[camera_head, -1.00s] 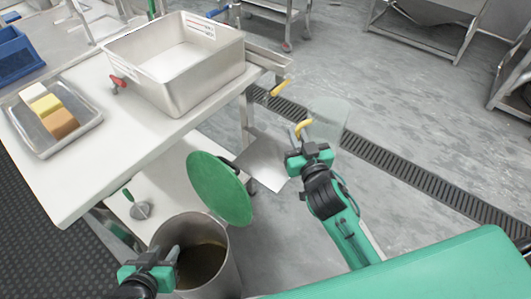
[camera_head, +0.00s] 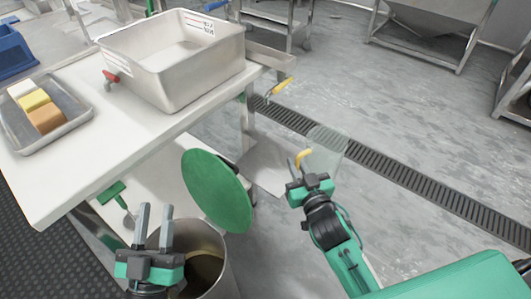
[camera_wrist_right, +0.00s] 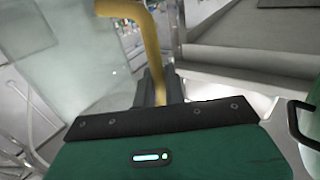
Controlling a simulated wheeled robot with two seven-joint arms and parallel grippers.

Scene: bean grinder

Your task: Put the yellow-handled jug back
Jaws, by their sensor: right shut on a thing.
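The clear jug (camera_head: 328,148) with a yellow handle (camera_head: 303,158) is held out over the floor, right of the table. My right gripper (camera_head: 300,170) is shut on the handle. In the right wrist view the yellow handle (camera_wrist_right: 151,45) runs down between the fingers, and the clear jug wall (camera_wrist_right: 85,60) shows to the left. My left gripper (camera_head: 154,226) is open and empty, its fingers pointing up in front of the pot's left rim.
A metal pot (camera_head: 218,270) stands below, with a green round lid (camera_head: 217,190) tilted beside it. The white table (camera_head: 120,135) carries a large metal bin (camera_head: 195,80) and a tray (camera_head: 75,118) with several blocks. A yellow handle (camera_head: 282,86) sticks out past the table's right end.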

